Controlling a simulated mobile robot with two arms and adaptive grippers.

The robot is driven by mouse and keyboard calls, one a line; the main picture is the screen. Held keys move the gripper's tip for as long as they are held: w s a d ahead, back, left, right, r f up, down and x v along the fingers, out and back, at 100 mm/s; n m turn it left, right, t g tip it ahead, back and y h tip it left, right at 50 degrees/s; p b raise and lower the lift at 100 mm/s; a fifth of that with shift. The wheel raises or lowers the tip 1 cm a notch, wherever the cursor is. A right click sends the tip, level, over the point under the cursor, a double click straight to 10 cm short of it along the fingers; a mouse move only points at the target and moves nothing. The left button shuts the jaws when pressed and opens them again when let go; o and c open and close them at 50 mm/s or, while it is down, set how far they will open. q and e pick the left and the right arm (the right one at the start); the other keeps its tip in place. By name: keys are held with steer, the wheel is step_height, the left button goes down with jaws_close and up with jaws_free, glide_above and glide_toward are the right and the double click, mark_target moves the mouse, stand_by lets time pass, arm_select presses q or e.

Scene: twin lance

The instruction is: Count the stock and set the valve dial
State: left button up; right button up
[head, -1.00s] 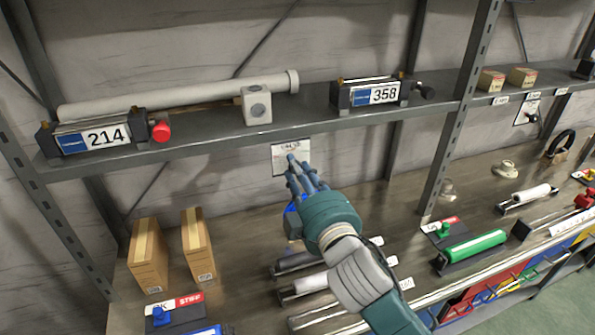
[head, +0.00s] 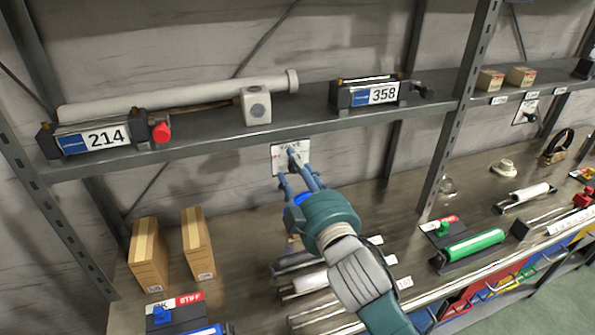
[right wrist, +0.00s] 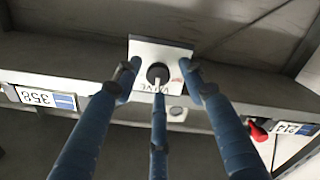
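The valve dial is a dark round knob (right wrist: 158,73) on a white plate (right wrist: 172,54) in the right wrist view; the plate (head: 277,158) also shows below the upper shelf in the head view. My right gripper (right wrist: 158,80) has its blue fingers spread and open around the knob. Whether they touch it I cannot tell. In the head view the right gripper (head: 289,166) covers part of the plate. Two tall cardboard boxes (head: 148,262) (head: 197,250) stand on the lower surface at left. My left gripper is not in view.
The upper shelf (head: 215,140) carries units reading 214 (head: 105,138) and 358 (head: 382,93), a red knob (head: 161,132), a long grey tube (head: 170,98) and a small pale block (head: 257,106). Small boxes (head: 521,76) sit at right. A green cylinder (head: 474,244) lies below.

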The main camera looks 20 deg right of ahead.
steer(key=s, duration=0.7)
steer(key=shift+s, duration=0.2)
steer(key=shift+d+f, duration=0.1)
